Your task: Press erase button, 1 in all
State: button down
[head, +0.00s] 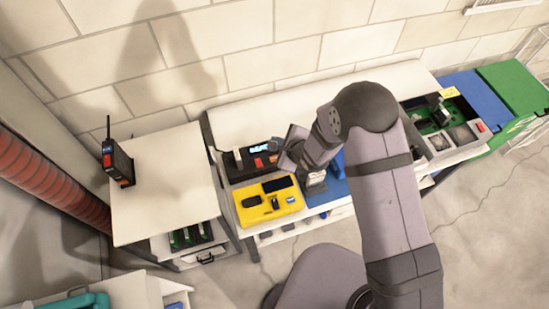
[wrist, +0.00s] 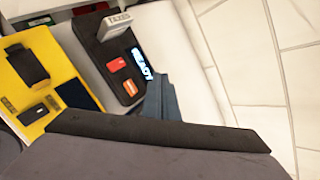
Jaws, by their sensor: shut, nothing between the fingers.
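A dark device (head: 241,172) stands on the white bench, with a lit display (head: 259,148) and a red button (head: 258,163). In the wrist view the device (wrist: 98,50) shows a red button (wrist: 118,65), an orange button (wrist: 131,87) and a display (wrist: 143,64) that seems to read READY. I cannot read which button is erase. My gripper (head: 283,150) is shut and empty, at the right end of the device. In the wrist view its fingers (wrist: 163,98) are beside the display and buttons; I cannot tell whether they touch the device.
A yellow case (head: 268,202) lies in front of the device. A light labelled block (wrist: 115,24) stands at the device's far end in the wrist view. A black radio (head: 117,163) stands on the left cabinet. A blue item (head: 330,188) lies right of the yellow case.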

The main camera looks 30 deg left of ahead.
jog(key=shift+f+b, duration=3.3)
jog(key=shift+f, duration=0.8)
jog(key=shift+f, duration=0.15)
jog(key=shift+f, duration=0.3)
jog(key=shift+f+b, duration=0.4)
jog(key=shift+b, duration=0.1)
jog(key=shift+r, duration=0.1)
jog(key=shift+r+p, duration=0.7)
jog(key=shift+r, duration=0.05)
jog(key=shift+r, duration=0.1)
notch_tip(320, 180, up, 5)
jog(key=p, duration=0.4)
